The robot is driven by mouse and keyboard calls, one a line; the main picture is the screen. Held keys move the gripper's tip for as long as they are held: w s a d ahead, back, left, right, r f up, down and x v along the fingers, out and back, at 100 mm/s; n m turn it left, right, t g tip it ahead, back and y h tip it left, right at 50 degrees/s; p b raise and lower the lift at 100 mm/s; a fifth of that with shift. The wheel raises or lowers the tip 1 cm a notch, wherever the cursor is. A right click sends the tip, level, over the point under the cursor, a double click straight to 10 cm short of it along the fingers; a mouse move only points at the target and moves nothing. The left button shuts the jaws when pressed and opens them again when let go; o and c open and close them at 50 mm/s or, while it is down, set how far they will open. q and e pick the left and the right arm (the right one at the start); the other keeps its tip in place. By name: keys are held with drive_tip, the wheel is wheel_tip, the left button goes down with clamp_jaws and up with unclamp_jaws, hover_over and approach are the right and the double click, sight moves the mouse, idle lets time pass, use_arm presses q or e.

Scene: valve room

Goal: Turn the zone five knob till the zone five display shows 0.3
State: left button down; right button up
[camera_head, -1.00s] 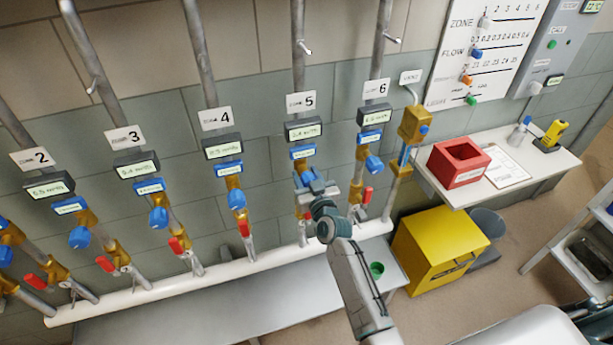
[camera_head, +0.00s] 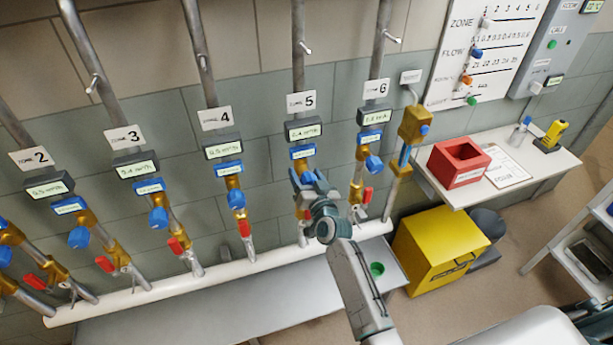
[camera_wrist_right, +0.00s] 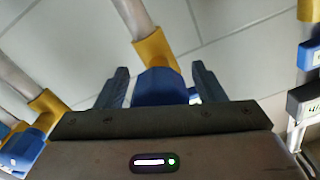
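The zone 5 pipe carries a "5" label (camera_head: 301,102) and a dark display (camera_head: 303,130) with a pale screen, which seems to read about 2.4, though the digits are small. My right gripper (camera_head: 312,180) is at the blue zone five knob below it and mostly hides the knob in the head view. In the right wrist view the blue knob (camera_wrist_right: 160,88) sits between the two fingers of my right gripper (camera_wrist_right: 158,80). Narrow gaps show on both sides, so the fingers look open around it. My left gripper is not in view.
Neighbouring pipes carry similar blue knobs, including zone 4 (camera_head: 236,199) and zone 6 (camera_head: 373,163), and red levers (camera_head: 245,228). A white pipe (camera_head: 215,266) runs below. A red box (camera_head: 457,165) stands on the right shelf; a yellow cabinet (camera_head: 435,245) stands beneath.

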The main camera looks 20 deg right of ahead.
drive_tip(key=shift+s, duration=0.1)
drive_tip(key=s+b, duration=0.2)
drive_tip(key=s, duration=0.8)
drive_tip(key=shift+s+d, duration=0.3)
drive_tip(key=s+d+f+n+g, duration=0.1)
drive_tip(key=s+f+g, duration=0.25)
drive_tip(key=f, duration=0.85)
drive_tip(key=s+d+f+g+b, duration=0.15)
drive_tip(key=s+f, duration=0.35)
drive_tip(key=f, duration=0.8)
drive_tip(key=s+f+n+g, duration=0.1)
drive_tip(key=s+f+g, duration=0.3)
drive_tip(key=f, duration=0.8)
drive_tip(key=s+d+f+g, duration=0.2)
drive_tip(key=s+f, duration=0.5)
drive_tip(key=s, duration=0.5)
drive_tip(key=s+d+f+n+g+h, duration=0.1)
drive_tip(key=s+d+f+g, duration=0.2)
drive_tip(key=s+f, duration=0.4)
drive_tip(key=s+d+f+n+g, duration=0.1)
drive_tip(key=s+d+f, duration=0.3)
drive_tip(key=s, duration=1.4)
wheel_tip(320, 180, down, 3)
drive_tip(key=shift+f+g+h+b, duration=0.1)
drive_tip(key=shift+g+h+b, duration=0.3)
drive_tip(key=shift+g, duration=0.5)
